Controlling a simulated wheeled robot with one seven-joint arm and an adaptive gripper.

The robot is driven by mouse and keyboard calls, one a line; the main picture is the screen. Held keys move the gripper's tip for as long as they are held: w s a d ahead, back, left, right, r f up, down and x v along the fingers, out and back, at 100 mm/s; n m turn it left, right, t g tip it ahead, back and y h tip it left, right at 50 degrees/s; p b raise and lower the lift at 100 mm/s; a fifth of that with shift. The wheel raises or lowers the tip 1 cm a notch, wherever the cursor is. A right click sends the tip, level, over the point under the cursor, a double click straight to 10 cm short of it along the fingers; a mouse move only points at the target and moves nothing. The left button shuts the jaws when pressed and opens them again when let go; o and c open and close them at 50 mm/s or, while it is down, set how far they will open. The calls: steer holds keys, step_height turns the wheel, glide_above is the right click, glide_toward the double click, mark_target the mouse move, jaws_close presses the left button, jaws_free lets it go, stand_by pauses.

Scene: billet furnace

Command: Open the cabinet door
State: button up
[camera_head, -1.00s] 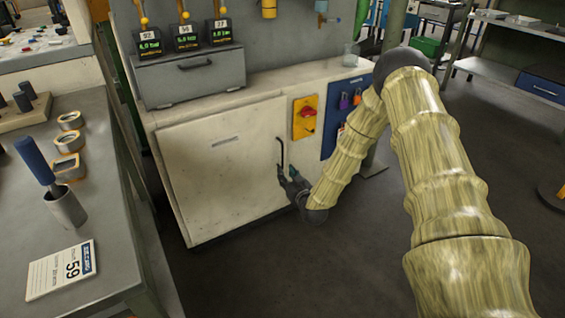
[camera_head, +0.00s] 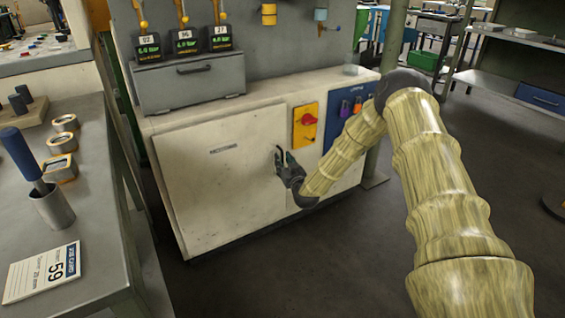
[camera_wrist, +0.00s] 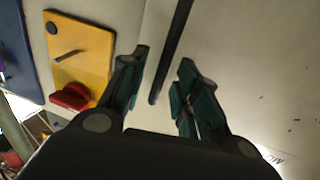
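The cabinet door (camera_head: 215,180) is a cream panel on the front of the low cabinet and looks shut. Its dark bar handle (camera_wrist: 172,50) runs upright near the door's right edge. In the head view my gripper (camera_head: 281,158) is in front of the handle and hides most of it. In the wrist view my gripper (camera_wrist: 163,85) has its two fingers apart, with the handle's end showing between them or just beyond. I cannot tell whether a finger touches the handle.
A yellow switch plate with a red knob (camera_head: 306,119) is right of the door. A blue lockout board (camera_head: 343,118) is beside it. A grey drawer box (camera_head: 190,82) stands on the cabinet top. A workbench (camera_head: 95,200) is at the left. Floor in front is clear.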

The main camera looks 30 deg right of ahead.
steer(key=shift+w+d, duration=0.1)
steer(key=shift+w, duration=0.65)
jaws_close()
steer(key=shift+s, duration=0.1)
